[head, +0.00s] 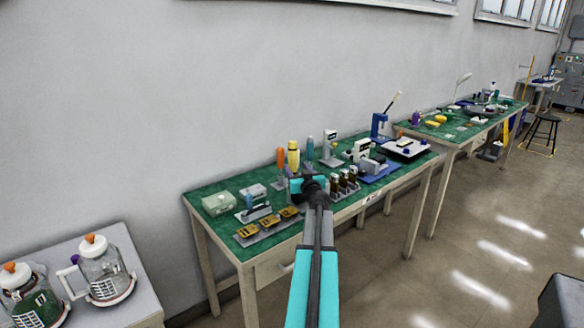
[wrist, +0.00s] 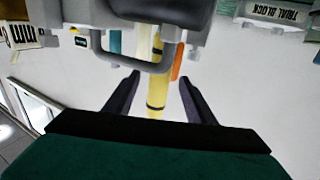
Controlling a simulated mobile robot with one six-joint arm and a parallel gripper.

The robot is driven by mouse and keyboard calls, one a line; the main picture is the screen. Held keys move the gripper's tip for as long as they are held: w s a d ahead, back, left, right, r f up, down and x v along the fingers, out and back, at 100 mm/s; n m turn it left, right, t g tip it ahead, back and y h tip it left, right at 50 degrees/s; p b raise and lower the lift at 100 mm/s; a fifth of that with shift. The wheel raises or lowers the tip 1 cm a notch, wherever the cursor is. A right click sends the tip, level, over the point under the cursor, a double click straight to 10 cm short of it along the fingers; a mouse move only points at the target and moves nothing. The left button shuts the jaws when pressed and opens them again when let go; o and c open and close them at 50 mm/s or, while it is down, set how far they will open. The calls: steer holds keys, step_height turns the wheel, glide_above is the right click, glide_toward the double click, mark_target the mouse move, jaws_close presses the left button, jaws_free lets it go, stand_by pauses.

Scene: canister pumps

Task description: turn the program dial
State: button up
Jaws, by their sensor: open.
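My gripper (wrist: 159,78) is open in the wrist view, with its two dark fingers apart and nothing held. A yellow cylinder with dark bands (wrist: 157,95) shows beyond and between the fingers. A grey looped handle or bracket (wrist: 127,65) crosses in front of it, close to the fingertips. In the head view my arm reaches over the front of the near green-topped bench (head: 205,190), and its end hides part of the bench. I cannot make out a program dial in either view.
On the bench stand a yellow bottle-like item (head: 293,155), an orange one (head: 281,158), a pale green box (head: 218,204) and several yellow pieces. Two clear jugs, one at the left (head: 103,272), stand on a side table (head: 140,300).

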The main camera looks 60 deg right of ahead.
mark_target(294, 165)
steer(key=shift+w+d, duration=0.15)
stand_by(0.3)
steer(key=shift+p+x, duration=0.8)
steer(key=shift+x, duration=0.45)
steer(key=shift+p+x, duration=0.4)
steer(key=shift+x, duration=0.85)
steer(key=shift+f, duration=0.15)
jaws_close()
